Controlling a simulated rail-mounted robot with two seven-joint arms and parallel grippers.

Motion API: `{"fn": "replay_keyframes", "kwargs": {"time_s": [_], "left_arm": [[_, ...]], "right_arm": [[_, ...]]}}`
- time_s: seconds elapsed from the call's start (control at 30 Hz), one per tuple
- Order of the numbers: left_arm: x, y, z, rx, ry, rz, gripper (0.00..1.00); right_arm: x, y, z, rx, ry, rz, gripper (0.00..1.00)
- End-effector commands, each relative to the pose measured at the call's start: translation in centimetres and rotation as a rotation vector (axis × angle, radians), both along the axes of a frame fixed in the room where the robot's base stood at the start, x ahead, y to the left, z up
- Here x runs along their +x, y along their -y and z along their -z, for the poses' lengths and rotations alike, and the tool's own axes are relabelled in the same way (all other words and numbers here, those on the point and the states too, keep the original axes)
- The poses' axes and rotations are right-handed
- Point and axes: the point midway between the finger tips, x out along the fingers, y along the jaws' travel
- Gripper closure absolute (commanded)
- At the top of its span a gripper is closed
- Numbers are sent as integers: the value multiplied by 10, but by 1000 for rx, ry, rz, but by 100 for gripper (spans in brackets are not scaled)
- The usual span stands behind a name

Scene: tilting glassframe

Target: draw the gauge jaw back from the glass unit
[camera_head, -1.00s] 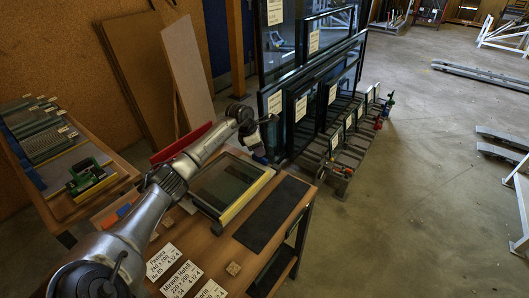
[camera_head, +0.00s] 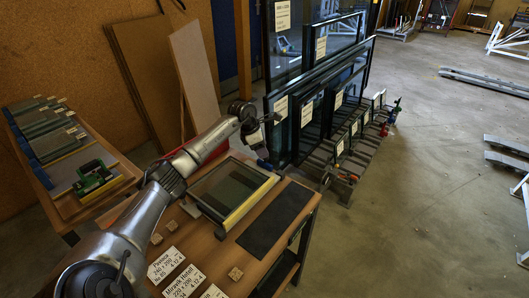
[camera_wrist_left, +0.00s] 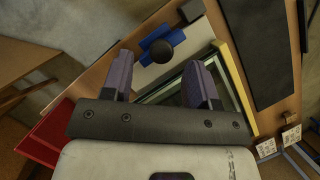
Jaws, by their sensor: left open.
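The glass unit (camera_head: 232,192), a dark framed pane with a yellow strip along one side, lies flat on the wooden bench. In the left wrist view its pane (camera_wrist_left: 165,92) shows partly between my fingers. A blue piece with a dark round knob (camera_wrist_left: 162,50) and a pale block stands by one end of the unit; it looks like the gauge. Whether the jaw touches the glass is unclear.
A dark mat (camera_head: 262,225) lies right of the unit. Label cards (camera_head: 168,264) and small wooden blocks lie at the bench front. A rack of upright glass panes (camera_head: 310,110) stands behind. A red piece (camera_wrist_left: 35,140) lies left.

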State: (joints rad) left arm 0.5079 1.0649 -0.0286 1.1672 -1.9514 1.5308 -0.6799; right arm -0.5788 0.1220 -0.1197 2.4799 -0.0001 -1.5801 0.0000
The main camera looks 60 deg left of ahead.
Motion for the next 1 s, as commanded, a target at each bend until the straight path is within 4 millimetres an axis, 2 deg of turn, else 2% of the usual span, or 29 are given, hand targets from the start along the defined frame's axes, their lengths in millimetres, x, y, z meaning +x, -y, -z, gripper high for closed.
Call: {"fn": "replay_keyframes", "kwargs": {"time_s": [0.03,0.2,0.5,0.7,1.0], "left_arm": [[-5,-3,-13,6,-1,-1,46],[-17,-7,-44,5,-1,-1,46],[-33,-13,-84,2,-2,-2,46],[-38,-14,-95,2,-2,0,46],[-39,-14,-97,0,-2,0,46]], "right_arm": [[0,0,-5,2,0,2,100],[0,-1,-11,5,-1,4,100],[-1,-2,-18,7,-1,4,100],[-1,-2,-19,5,-2,4,100],[-1,1,-19,-3,-2,-2,100]]}}
